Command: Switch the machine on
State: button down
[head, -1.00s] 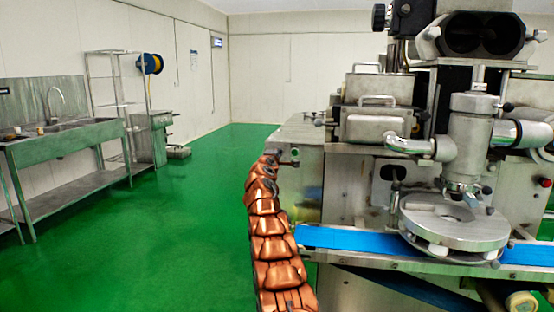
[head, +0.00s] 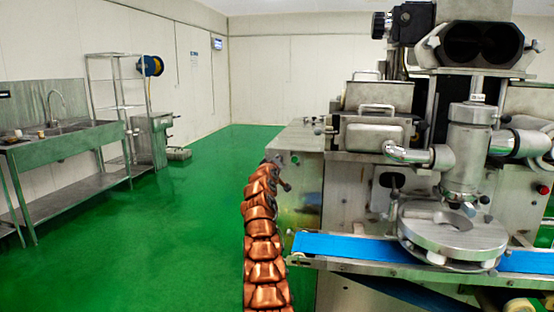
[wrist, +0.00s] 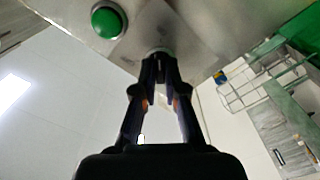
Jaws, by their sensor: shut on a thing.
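The encrusting machine (head: 310,225) stands on the right in the head view. A round green button (head: 295,160) is on its left end panel and shows larger at the top of the wrist view (wrist: 107,20). My gripper (head: 285,185) is at this panel, a little below and left of the button in the head view. In the wrist view my gripper's dark fingers (wrist: 160,62) converge on a small grey knob (wrist: 159,50) at the panel, beside the green button and apart from it. The fingers hide most of the knob, so its setting cannot be read.
A blue conveyor belt (head: 340,246) juts out at the machine's front, right of my arm. A red button (head: 543,189) sits at the far right. A steel sink bench (head: 75,140) and rack (head: 108,82) stand along the left wall. The green floor between is clear.

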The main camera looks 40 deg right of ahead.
jog(key=shift+d+m, duration=0.1)
jog(key=shift+m, duration=0.4)
jog(key=c, duration=1.2)
grip_release()
jog(key=shift+c, duration=0.2)
jog(key=shift+f, duration=0.1)
jog(key=v, duration=0.7)
jog(key=shift+a, duration=0.25)
